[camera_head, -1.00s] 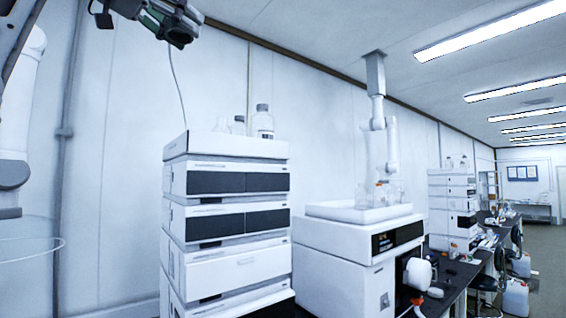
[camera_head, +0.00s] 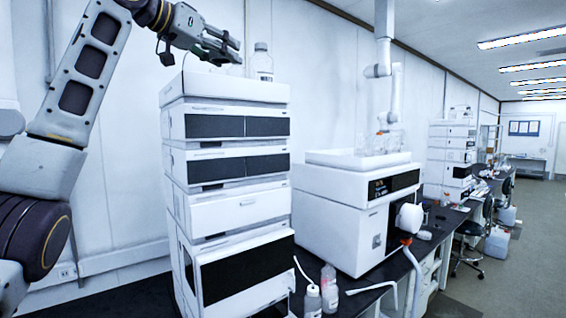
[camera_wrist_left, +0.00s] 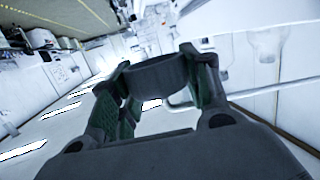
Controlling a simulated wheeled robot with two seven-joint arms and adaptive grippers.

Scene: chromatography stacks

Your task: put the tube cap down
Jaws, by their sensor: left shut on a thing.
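My left gripper (camera_head: 226,48) comes in from the upper left, just above the top of the left instrument stack (camera_head: 228,91). In the left wrist view the gripper (camera_wrist_left: 157,80) is shut on the tube cap (camera_wrist_left: 158,74), a dark grey ring-like piece held between the green-padded fingers. In the head view the cap cannot be told apart from the dark fingertips. A capped clear bottle (camera_head: 262,66) stands on the stack top, just right of the fingertips. My right gripper is not in view.
A white instrument with a tray top (camera_head: 358,160) stands right of the stack on the black bench. Small bottles (camera_head: 329,278) stand at the stack's foot. Another stack (camera_head: 451,150) is farther back. The stack top's front strip looks clear.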

